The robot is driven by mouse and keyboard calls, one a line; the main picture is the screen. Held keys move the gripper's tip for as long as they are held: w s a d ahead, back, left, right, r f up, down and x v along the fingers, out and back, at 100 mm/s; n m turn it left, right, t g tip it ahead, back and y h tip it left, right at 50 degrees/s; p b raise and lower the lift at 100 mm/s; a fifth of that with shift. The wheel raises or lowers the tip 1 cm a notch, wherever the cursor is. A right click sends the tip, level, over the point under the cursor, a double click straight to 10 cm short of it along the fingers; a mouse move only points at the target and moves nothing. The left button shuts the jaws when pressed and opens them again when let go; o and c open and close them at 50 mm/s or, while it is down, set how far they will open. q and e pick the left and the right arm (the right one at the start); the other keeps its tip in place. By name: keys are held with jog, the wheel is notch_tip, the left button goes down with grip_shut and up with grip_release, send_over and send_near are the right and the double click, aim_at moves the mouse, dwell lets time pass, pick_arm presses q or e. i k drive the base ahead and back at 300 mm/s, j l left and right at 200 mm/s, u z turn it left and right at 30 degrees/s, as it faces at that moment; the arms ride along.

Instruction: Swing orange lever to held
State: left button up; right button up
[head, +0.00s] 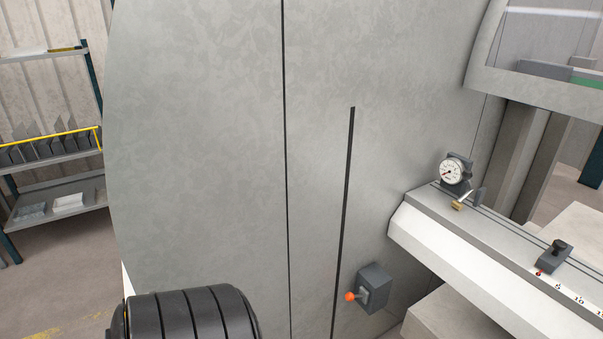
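The orange lever (350,296) is a small orange knob on a short stem. It sticks out to the left from a dark grey box (374,288) on the lower part of the grey machine panel. No gripper touches it. A black ribbed part at the bottom left looks like one of my arm links. Neither gripper shows in the head view.
The large machine panel (210,130) fills the middle. A bed with a scale (480,235) juts out at right, carrying a dial gauge (452,171) and a black-knobbed stop (555,255). Shelves (60,185) stand at far left. Space before the lever looks clear.

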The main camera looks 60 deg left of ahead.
aim_at(349, 296)
jog(key=u, duration=0.4)
jog(key=l+u, duration=0.15)
jog(key=u, duration=0.6)
jog(key=l+u, duration=0.1)
jog(key=u, duration=0.3)
